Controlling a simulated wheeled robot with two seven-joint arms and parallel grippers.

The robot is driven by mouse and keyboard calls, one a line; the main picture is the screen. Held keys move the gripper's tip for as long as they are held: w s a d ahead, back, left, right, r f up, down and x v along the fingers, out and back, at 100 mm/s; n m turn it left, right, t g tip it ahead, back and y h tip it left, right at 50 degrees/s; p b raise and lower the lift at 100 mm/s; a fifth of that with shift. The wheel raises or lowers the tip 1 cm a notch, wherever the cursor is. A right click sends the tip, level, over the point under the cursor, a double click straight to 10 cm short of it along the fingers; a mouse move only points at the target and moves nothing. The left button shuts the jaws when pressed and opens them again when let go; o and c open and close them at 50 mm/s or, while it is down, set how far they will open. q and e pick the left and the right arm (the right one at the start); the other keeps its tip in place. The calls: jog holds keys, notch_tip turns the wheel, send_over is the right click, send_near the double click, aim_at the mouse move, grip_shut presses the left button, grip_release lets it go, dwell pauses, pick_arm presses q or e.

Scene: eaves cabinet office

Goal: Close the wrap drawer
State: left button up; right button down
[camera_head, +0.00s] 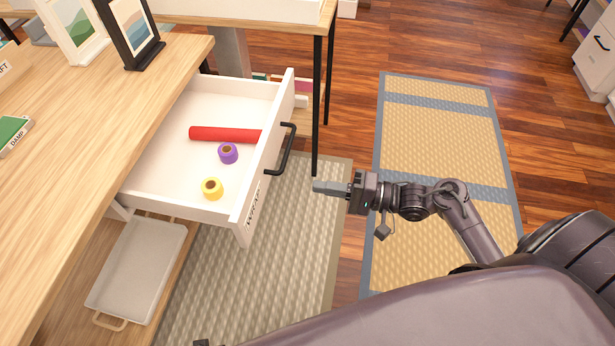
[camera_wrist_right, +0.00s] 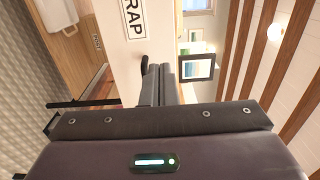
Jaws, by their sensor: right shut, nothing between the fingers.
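The white wrap drawer (camera_head: 150,178) is pulled well out from under the wooden desk in the head view. Its front panel carries a "WRAP" label (camera_head: 252,209) and a black bar handle (camera_head: 283,150). Inside lie a red roll (camera_head: 225,134), a purple ribbon spool (camera_head: 228,153) and a yellow ribbon spool (camera_head: 212,189). My right gripper (camera_head: 318,187) is shut and empty, to the right of the drawer front, apart from the handle in the head view. In the right wrist view the fingers (camera_wrist_right: 162,85) point toward the labelled front (camera_wrist_right: 120,45).
The desk top (camera_head: 110,95) holds picture frames (camera_head: 133,30) and a green label sign (camera_head: 14,131). A pale tray (camera_head: 138,268) sits below the drawer. A black table leg (camera_head: 317,110) stands behind the handle. Mats (camera_head: 440,140) cover open floor at right.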

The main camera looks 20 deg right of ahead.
aim_at(258, 176)
jog(key=b+x, duration=0.1)
jog(key=x, duration=1)
jog(key=shift+w, duration=0.1)
pick_arm(q)
jog(key=shift+w+d+r, duration=0.25)
jog(key=shift+w+r, duration=0.2)
jog(key=shift+r, duration=0.2)
jog(key=shift+w+d+r, duration=0.25)
jog(key=shift+w+r, duration=0.15)
jog(key=shift+r, duration=0.2)
pick_arm(e)
jog(key=shift+w+a, duration=0.3)
jog(key=shift+a, duration=0.15)
pick_arm(q)
jog(key=shift+s, duration=0.1)
